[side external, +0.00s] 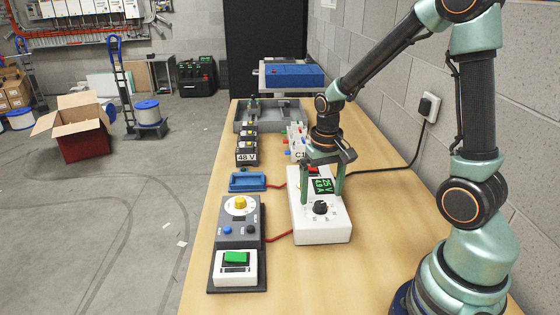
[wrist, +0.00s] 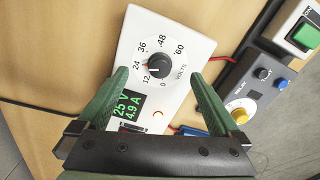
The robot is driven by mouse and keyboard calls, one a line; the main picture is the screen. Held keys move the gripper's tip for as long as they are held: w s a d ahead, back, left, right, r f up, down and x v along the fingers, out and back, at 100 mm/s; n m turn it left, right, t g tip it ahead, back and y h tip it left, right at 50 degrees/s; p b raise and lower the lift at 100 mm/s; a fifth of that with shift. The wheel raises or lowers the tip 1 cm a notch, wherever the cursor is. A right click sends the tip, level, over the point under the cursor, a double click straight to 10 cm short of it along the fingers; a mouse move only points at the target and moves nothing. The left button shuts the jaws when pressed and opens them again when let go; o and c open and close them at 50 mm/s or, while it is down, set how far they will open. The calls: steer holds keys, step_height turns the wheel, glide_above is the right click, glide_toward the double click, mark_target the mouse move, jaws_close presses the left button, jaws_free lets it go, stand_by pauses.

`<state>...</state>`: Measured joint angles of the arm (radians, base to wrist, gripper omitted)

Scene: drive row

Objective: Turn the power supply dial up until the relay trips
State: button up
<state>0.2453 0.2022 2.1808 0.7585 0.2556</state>
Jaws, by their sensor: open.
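The power supply (side external: 312,231) is a white box on the bench, also seen in the wrist view (wrist: 183,42). Its black dial (wrist: 157,68) sits inside a volts scale from 0 to 60; it also shows in the side view (side external: 320,207). The lit green display (wrist: 129,108) reads 25 V and 4.9 A. My gripper (side external: 322,199) is open, fingers pointing down at the supply. In the wrist view its fingertips (wrist: 160,75) lie either side of the dial, with gaps showing.
Left of the supply stands a grey panel (side external: 252,215) with a yellow knob and a green-switch box (side external: 235,268). A red lead joins the panel and supply. The wall is right.

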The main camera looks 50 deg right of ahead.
mark_target(320, 207)
steer(key=shift+f, duration=0.15)
steer(key=shift+f, duration=1.05)
steer(key=c, duration=1.5)
steer(key=m, duration=0.4)
steer(key=shift+m, duration=0.4)
steer(key=o, duration=0.8)
steer(key=shift+m, duration=0.3)
steer(key=shift+c, duration=0.2)
steer(key=o, duration=0.7)
steer(key=shift+o, duration=0.2)
steer(key=shift+r, duration=0.1)
